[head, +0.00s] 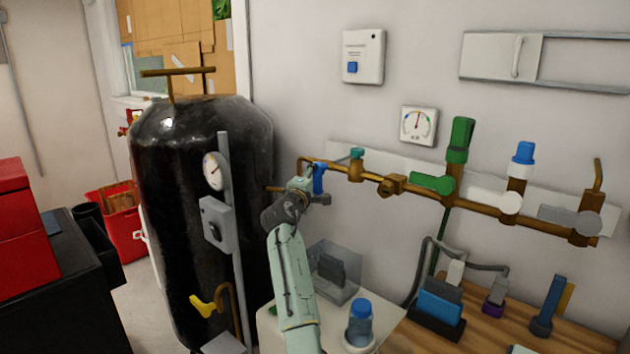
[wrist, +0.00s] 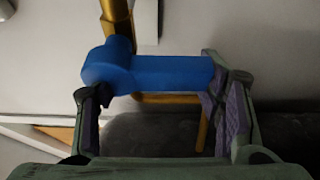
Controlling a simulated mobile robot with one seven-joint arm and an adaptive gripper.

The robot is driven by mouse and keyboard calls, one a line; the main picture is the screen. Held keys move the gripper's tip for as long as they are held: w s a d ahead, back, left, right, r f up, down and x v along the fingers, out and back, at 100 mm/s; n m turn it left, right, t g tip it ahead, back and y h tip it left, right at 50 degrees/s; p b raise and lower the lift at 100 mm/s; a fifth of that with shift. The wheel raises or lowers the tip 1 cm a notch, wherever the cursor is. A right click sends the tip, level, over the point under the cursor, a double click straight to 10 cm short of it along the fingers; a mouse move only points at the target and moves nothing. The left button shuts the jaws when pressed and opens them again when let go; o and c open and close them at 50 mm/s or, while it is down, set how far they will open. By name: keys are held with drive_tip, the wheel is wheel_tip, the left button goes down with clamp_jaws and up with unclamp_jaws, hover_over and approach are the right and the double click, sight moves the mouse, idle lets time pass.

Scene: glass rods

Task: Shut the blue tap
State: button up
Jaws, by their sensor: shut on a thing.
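The blue tap (head: 320,177) sits near the left end of the brass pipe on the wall, just right of the black tank. Its handle hangs about upright in the head view. In the wrist view the blue tap (wrist: 165,74) lies crosswise between the fingers, its round hub at the left and its free end at the right. My gripper (head: 309,190) is at the tap, seen from behind and partly covering it. In the wrist view my gripper (wrist: 155,90) is shut on the tap, with the right finger against the free end and the left finger by the hub.
The brass pipe (head: 480,204) runs right with green (head: 432,183), white (head: 490,200) and grey (head: 562,216) taps. A black tank (head: 180,240) with a gauge stands close at left. Below are a clear box (head: 334,272), a blue-capped bottle (head: 360,325) and a wooden bench (head: 500,325).

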drive_tip(key=o, duration=1.7)
drive_tip(key=shift+s, duration=0.1)
drive_tip(key=v, duration=1.2)
drive_tip(key=shift+a+r, duration=0.1)
